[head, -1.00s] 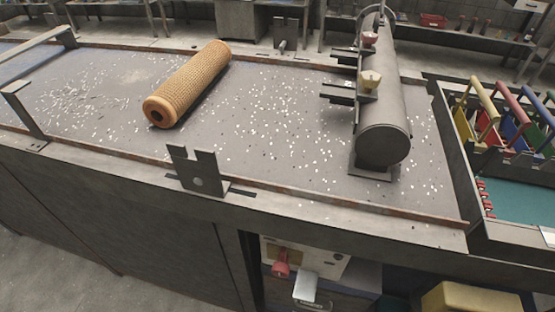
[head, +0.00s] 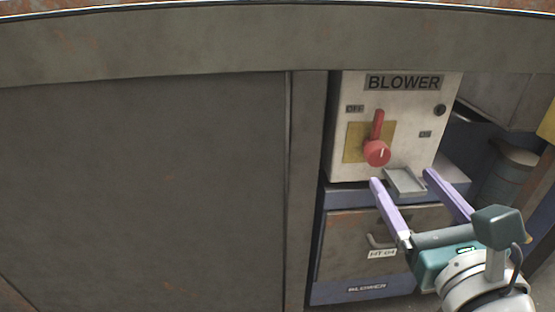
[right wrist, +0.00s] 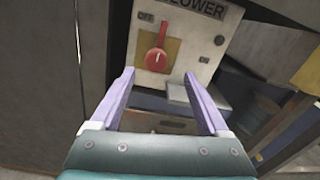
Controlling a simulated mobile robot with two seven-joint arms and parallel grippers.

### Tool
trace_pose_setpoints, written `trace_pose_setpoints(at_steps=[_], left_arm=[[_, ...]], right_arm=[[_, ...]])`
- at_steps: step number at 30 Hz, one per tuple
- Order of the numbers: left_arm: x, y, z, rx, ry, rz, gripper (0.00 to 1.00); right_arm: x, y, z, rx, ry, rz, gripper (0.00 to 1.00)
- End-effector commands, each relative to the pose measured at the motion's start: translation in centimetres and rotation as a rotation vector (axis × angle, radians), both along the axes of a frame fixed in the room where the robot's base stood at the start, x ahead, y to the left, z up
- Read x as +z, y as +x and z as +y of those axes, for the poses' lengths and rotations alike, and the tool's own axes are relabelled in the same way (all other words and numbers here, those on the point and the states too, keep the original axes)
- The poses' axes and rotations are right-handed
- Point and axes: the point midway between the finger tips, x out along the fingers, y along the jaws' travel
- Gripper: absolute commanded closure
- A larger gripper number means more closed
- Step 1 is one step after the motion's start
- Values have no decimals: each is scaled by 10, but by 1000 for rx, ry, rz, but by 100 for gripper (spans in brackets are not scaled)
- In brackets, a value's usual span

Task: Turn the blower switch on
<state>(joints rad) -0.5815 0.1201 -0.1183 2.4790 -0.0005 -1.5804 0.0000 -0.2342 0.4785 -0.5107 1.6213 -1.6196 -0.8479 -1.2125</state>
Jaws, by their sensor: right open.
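The blower switch (head: 377,150) is a red knob with a lever on a yellow plate, on a white box marked BLOWER (head: 410,110). Its lever points roughly straight up. An OFF label (head: 355,108) is at its upper left and an ON label (head: 425,134) at its right. My right gripper (head: 402,178) is open and empty, its purple fingers below and in front of the switch, apart from the knob. In the right wrist view the switch (right wrist: 157,58) shows just beyond and between the open fingertips (right wrist: 158,74). My left gripper is out of view.
A small grey ledge (head: 405,181) juts out below the switch. A drawer front with a handle (head: 380,240) is under the box. The bench's grey side panel (head: 150,180) is at the left, and the bench edge (head: 200,40) runs above.

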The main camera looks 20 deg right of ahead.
Motion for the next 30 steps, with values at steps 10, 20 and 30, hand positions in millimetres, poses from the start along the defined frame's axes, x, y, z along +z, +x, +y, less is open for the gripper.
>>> trace_pose_setpoints(at_steps=[10, 20, 30], left_arm=[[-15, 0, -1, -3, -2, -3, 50], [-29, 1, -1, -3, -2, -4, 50], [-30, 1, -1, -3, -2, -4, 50]], right_arm=[[-8, 38, -5, 31, -72, 3, 21], [-8, 90, -18, 29, -67, 6, 21], [-7, 99, -20, 30, -66, 7, 21]])
